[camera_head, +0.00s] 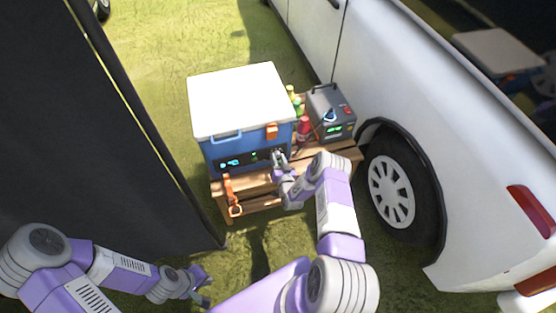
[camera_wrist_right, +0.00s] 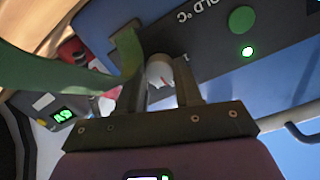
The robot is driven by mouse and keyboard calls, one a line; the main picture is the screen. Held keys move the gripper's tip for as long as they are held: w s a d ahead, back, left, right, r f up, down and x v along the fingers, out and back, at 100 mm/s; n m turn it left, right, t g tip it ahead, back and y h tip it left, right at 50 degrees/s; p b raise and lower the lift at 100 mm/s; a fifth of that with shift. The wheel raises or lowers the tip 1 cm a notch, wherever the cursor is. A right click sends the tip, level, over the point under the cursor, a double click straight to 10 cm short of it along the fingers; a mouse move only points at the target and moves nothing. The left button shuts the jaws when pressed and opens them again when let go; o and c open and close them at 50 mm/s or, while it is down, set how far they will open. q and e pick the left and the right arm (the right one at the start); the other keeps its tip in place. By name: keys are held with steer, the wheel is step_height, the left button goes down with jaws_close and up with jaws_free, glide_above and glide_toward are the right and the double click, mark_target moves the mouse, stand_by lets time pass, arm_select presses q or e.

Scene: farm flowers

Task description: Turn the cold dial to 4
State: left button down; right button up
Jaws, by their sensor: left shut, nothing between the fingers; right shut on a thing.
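A blue cooler box (camera_head: 228,152) with a white lid (camera_head: 238,98) stands on a wooden pallet-like stand. Its dark front panel (camera_head: 236,162) carries small lit readouts. In the right wrist view the panel (camera_wrist_right: 215,50) shows part of a label reading "OLD °C", a green round button (camera_wrist_right: 241,19) and a green light (camera_wrist_right: 247,51). My right gripper (camera_head: 278,157) is at the panel's right end, shut on a pale dial (camera_wrist_right: 160,71). The dial's setting cannot be read. My left gripper (camera_head: 204,290) is shut and empty, low over the grass.
A grey power unit (camera_head: 331,112) with a green display stands right of the cooler, with small bottles (camera_head: 297,104) between them. A white vehicle (camera_head: 440,120) closes off the right. A dark panel (camera_head: 70,110) stands left. An orange strap (camera_head: 231,196) hangs at the stand's front.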

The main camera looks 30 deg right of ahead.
steer(key=m, duration=0.4)
steer(key=shift+d+f+y, duration=0.1)
steer(key=shift+y, duration=0.2)
steer(key=shift+s+m+y, duration=0.1)
steer(key=shift+m+y, duration=0.2)
steer(key=shift+m, duration=1.5)
steer(key=o, duration=1)
steer(key=shift+o, duration=0.2)
steer(key=f+p+v, duration=0.1)
steer(key=p+v, duration=0.1)
steer(key=v, duration=0.5)
steer(key=shift+s+r+p, duration=0.3)
steer(key=shift+r+p, duration=0.05)
steer(key=shift+r, duration=0.1)
